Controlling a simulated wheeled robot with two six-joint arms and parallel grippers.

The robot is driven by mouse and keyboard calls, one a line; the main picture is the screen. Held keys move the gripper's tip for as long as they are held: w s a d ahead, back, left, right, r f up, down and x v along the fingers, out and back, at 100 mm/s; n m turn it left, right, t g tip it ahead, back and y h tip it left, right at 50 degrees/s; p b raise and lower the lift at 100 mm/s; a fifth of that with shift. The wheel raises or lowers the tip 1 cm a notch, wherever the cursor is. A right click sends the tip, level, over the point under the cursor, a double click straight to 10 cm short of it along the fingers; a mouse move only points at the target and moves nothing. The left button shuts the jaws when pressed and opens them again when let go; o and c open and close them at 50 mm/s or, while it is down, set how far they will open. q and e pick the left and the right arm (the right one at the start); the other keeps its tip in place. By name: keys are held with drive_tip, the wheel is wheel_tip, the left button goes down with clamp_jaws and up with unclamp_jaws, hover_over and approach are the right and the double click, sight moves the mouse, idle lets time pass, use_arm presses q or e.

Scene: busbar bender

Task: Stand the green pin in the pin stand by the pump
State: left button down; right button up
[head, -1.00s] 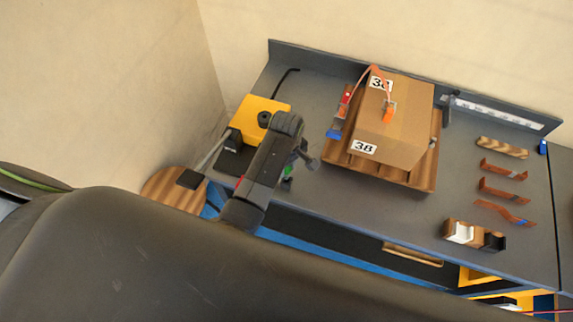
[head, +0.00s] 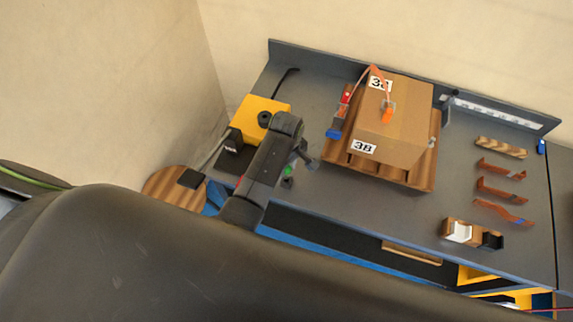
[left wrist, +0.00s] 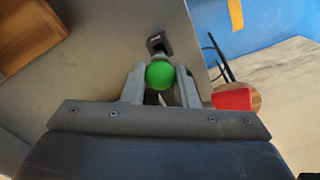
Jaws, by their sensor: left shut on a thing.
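The green pin (left wrist: 160,74) shows as a round green head between the two fingers of my left gripper (left wrist: 160,88) in the left wrist view. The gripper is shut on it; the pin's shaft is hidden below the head. In the head view, a bit of green (head: 288,170) shows beside my left gripper (head: 294,166), partly hidden by my arm. A small dark block (left wrist: 157,43), perhaps the pin stand, lies just beyond the pin in the left wrist view. I cannot tell whether they touch. The yellow pump (head: 254,110) stands left of my arm. My right gripper is not in view.
A cardboard box (head: 402,125) sits on a wooden pallet (head: 372,174) right of my arm. Several copper bars (head: 500,190) lie at the right. A round wooden stool (head: 172,187) stands by the bench's left end. A red object (left wrist: 232,97) shows beside my gripper.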

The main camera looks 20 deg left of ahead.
sight(287, 173)
use_arm(q)
drive_tip(key=shift+f+b, duration=1.05)
drive_tip(key=shift+f, duration=1)
drive_tip(key=c, duration=1.1)
unclamp_jaws()
drive_tip(key=shift+o, duration=0.2)
drive_tip(key=shift+r, duration=0.15)
